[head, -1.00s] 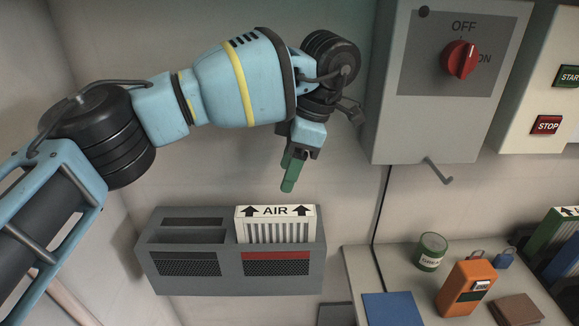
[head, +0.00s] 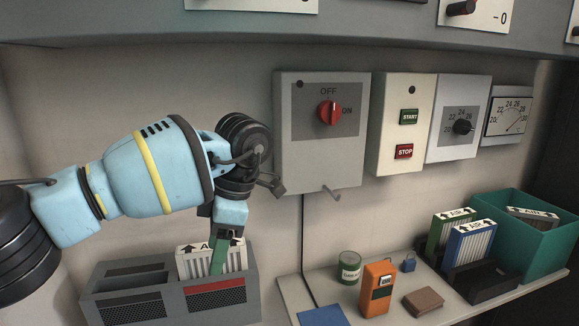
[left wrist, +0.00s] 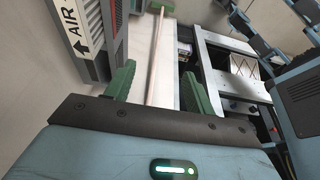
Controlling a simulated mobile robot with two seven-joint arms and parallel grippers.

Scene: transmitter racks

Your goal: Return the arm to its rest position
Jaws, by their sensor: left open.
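My left arm comes in from the left in the head view. Its gripper (head: 222,252) points down in front of the white AIR filter (head: 197,262). The filter stands in the right slot of the grey double housing (head: 128,307). In the left wrist view the two green fingers (left wrist: 155,88) are apart with nothing held between them. The AIR filter (left wrist: 72,32) shows at the upper left there, beside the fingers. My right gripper is not in view.
A switch box (head: 300,160) with a red knob hangs on the wall right of my arm. The shelf (head: 455,302) below holds a green can (head: 349,267), an orange device (head: 377,290), a brown block (head: 423,301), more filters and a teal bin (head: 540,245).

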